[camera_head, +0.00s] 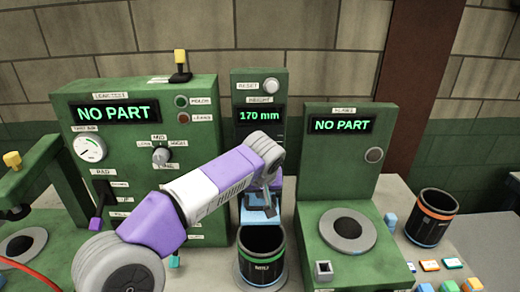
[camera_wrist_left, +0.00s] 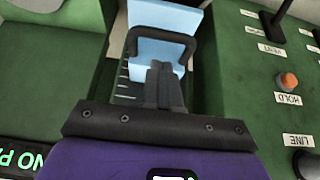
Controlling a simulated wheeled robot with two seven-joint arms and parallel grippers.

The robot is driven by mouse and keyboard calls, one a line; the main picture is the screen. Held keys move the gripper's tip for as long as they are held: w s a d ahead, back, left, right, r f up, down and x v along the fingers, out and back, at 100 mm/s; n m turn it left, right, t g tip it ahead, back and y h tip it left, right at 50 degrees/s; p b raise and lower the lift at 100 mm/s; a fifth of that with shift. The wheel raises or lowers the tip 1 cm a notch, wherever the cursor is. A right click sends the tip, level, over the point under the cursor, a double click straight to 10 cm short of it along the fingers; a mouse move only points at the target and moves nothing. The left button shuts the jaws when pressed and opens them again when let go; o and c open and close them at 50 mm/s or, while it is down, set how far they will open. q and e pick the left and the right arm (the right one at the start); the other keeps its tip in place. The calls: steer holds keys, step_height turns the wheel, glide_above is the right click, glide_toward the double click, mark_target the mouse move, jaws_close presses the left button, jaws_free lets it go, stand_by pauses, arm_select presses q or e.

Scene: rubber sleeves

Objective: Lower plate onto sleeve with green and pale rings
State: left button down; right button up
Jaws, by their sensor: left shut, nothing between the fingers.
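The black sleeve with a green ring and a pale ring (camera_head: 262,262) stands upright on a round base below the height gauge (camera_head: 260,105), which reads 170 mm. The gauge's light-blue plate (camera_head: 259,215) is above and behind the sleeve's open top; whether they touch is unclear. In the left wrist view the blue carriage (camera_wrist_left: 160,20) has a black bar handle (camera_wrist_left: 190,42). My left gripper (camera_head: 264,190) is at the carriage. Its fingers also show in the wrist view (camera_wrist_left: 160,72), shut and empty, close to the handle. My right gripper is out of view.
A green leak tester (camera_head: 150,185) stands left of the gauge and another green station (camera_head: 345,165) stands right; both read NO PART. A black sleeve with an orange ring (camera_head: 432,220) stands at far right, near small coloured blocks (camera_head: 430,265).

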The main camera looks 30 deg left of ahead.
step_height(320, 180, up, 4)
steer(key=p, duration=0.3)
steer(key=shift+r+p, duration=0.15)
steer(key=shift+p, duration=0.25)
